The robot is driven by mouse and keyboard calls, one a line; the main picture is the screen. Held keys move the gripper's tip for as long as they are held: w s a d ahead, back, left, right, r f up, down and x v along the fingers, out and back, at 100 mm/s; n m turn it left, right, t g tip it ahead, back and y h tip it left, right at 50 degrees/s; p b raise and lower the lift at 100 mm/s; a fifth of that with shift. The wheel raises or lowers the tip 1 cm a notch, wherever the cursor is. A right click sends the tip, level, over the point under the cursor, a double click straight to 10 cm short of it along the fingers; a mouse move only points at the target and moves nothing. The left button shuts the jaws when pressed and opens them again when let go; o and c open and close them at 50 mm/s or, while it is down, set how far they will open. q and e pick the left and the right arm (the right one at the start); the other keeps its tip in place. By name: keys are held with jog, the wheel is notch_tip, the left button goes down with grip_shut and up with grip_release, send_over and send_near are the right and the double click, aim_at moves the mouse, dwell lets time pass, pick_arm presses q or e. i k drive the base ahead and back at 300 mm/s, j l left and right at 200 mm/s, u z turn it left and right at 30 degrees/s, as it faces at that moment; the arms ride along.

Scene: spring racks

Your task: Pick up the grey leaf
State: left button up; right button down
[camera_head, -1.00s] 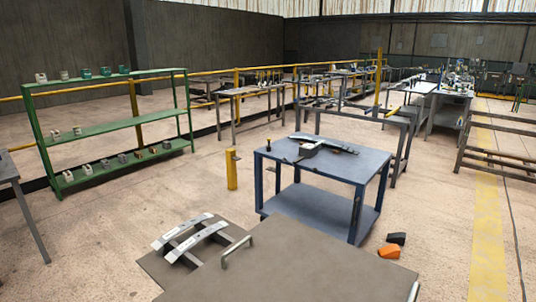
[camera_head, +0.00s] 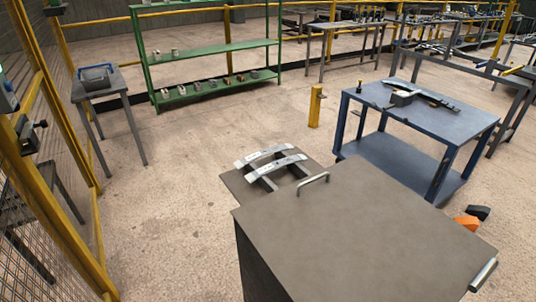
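Two pale grey, slightly arched leaves lie side by side on a small rack in the middle of the view. The far leaf (camera_head: 262,156) and the near leaf (camera_head: 276,166) each have a light mark along the top. The rack (camera_head: 265,182) stands on a flat brown plate (camera_head: 237,186). A long dark grey strip (camera_head: 432,96) also lies on the blue table, by a grey block (camera_head: 402,98); I cannot tell if it is a leaf. Neither of my grippers is in view.
The blue table (camera_head: 440,126) stands at the right, with orange and black wedges (camera_head: 466,222) on the floor by it. A green shelf (camera_head: 215,47) and a small grey table (camera_head: 113,85) stand behind. Yellow posts and mesh (camera_head: 50,215) close the left.

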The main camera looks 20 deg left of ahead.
aim_at(245, 161)
jog(key=i+j, duration=0.15)
jog(key=j, duration=0.15)
jog(key=i+j+z, duration=0.1)
jog(key=j, duration=0.2)
jog(key=i+j+z, duration=0.1)
jog(key=j, duration=0.25)
jog(key=i+j, duration=0.2)
jog(key=j, duration=0.15)
jog(key=i+j+z, duration=0.1)
jog(key=j, duration=0.2)
